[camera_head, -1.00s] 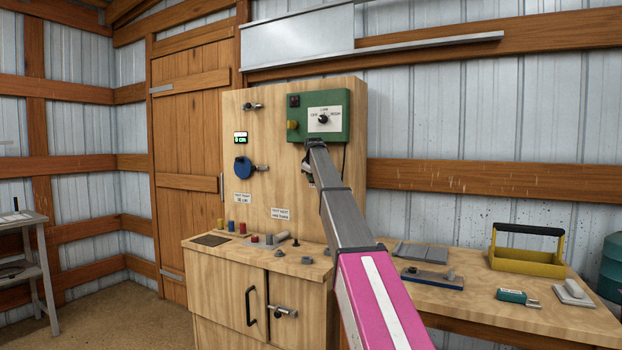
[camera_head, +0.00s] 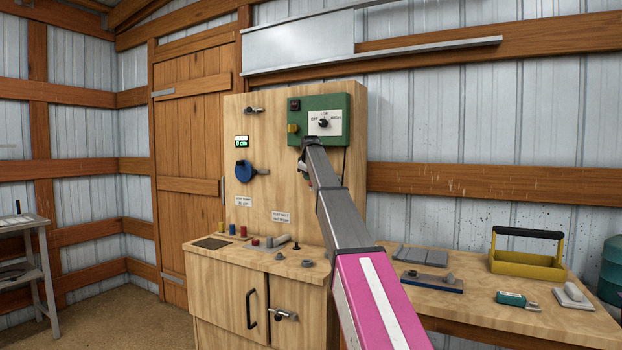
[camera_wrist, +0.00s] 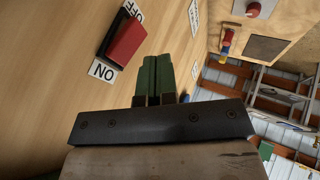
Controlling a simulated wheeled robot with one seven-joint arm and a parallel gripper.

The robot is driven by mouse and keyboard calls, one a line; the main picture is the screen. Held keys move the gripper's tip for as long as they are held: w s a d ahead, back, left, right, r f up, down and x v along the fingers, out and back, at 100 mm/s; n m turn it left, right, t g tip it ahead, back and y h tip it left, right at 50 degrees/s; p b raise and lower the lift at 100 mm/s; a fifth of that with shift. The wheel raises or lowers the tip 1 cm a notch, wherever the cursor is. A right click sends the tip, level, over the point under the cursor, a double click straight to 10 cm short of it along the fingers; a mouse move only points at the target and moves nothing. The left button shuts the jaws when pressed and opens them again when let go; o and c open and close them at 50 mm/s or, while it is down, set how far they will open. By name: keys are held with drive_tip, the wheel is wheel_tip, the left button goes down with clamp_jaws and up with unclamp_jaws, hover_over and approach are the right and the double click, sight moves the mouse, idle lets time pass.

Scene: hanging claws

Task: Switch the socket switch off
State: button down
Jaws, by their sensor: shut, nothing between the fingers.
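The socket switch is a red rocker (camera_wrist: 124,41) in a black frame on the wooden panel. It shows in the wrist view at the upper left, between an ON label (camera_wrist: 102,71) and a partly covered OFF label (camera_wrist: 134,10). I cannot tell which side is pressed in. My gripper (camera_wrist: 157,62) has its green fingers together with nothing between them. Its fingertips appear to the right of the ON end, apart from the rocker in the picture. In the head view my arm covers that part of the panel, and the switch does not show.
A green control box (camera_head: 319,120) with a dial is on the panel above my wrist. A blue round knob (camera_head: 243,171) is to the left. Small coloured parts stand on the cabinet top (camera_head: 225,262). A yellow tool carrier (camera_head: 527,264) stands on the right bench.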

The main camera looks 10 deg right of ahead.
drive_tip(key=v, duration=1)
drive_tip(key=shift+r, duration=0.2)
drive_tip(key=shift+w+d, duration=0.15)
